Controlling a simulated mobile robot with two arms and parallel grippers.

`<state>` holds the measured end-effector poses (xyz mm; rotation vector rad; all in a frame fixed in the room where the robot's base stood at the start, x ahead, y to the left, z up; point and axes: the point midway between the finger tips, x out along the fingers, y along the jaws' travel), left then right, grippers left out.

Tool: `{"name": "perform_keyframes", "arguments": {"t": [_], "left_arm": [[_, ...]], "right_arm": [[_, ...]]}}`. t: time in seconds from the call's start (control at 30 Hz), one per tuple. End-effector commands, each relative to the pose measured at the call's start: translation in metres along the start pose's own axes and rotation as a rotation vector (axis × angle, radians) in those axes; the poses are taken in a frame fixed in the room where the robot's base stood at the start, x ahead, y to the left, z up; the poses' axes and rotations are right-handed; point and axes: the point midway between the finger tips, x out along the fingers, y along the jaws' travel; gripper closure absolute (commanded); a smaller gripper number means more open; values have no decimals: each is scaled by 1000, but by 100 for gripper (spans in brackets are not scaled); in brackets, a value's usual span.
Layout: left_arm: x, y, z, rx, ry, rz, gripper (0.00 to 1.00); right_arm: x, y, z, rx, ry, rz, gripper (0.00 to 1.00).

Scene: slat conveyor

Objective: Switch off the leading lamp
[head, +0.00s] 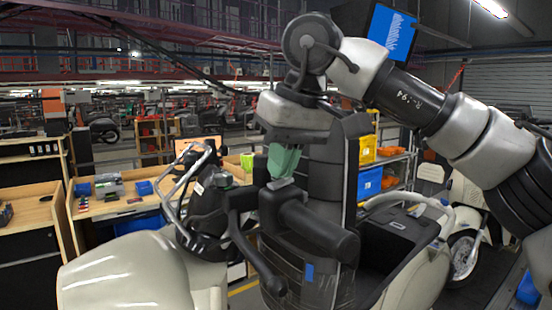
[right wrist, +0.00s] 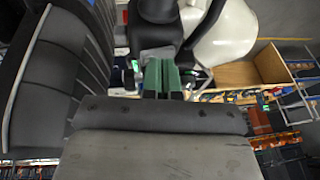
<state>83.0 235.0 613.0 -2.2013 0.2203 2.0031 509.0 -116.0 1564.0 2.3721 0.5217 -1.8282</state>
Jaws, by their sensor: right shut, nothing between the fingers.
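A cream scooter (head: 125,270) with a dark handlebar and cockpit area (head: 208,212) stands at the left front in the head view. A chrome tube rises beside its handlebar. Its cream bodywork also shows at the top of the right wrist view (right wrist: 228,35). I cannot make out a lit lamp or its switch. My right gripper (head: 283,162) has green fingers, shut and empty, pointing down right of the handlebar. The fingers also show in the right wrist view (right wrist: 162,78), in front of dark scooter parts; I cannot tell whether they touch. My left gripper is not in view.
A dark ribbed seat-like part (head: 328,165) stands upright close behind my right gripper. Another cream scooter part with a dark seat (head: 395,235) is at the right. A wooden workbench (head: 120,207) with small items stands at the left. Shelves with yellow and blue bins (head: 368,182) stand behind.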

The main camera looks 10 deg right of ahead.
Motion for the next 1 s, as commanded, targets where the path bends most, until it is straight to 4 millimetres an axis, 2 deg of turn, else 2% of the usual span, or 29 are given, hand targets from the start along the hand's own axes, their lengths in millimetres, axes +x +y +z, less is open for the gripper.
{"name": "perform_keyframes", "arguments": {"t": [0.37,0.47,0.8,1.0], "left_arm": [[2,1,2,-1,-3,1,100],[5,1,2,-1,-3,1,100],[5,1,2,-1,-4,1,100],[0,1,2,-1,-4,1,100]], "right_arm": [[-6,0,0,1,1,0,100],[-19,0,0,0,3,-1,100],[-88,0,0,0,1,-1,100],[-106,1,0,0,0,-1,100]]}}
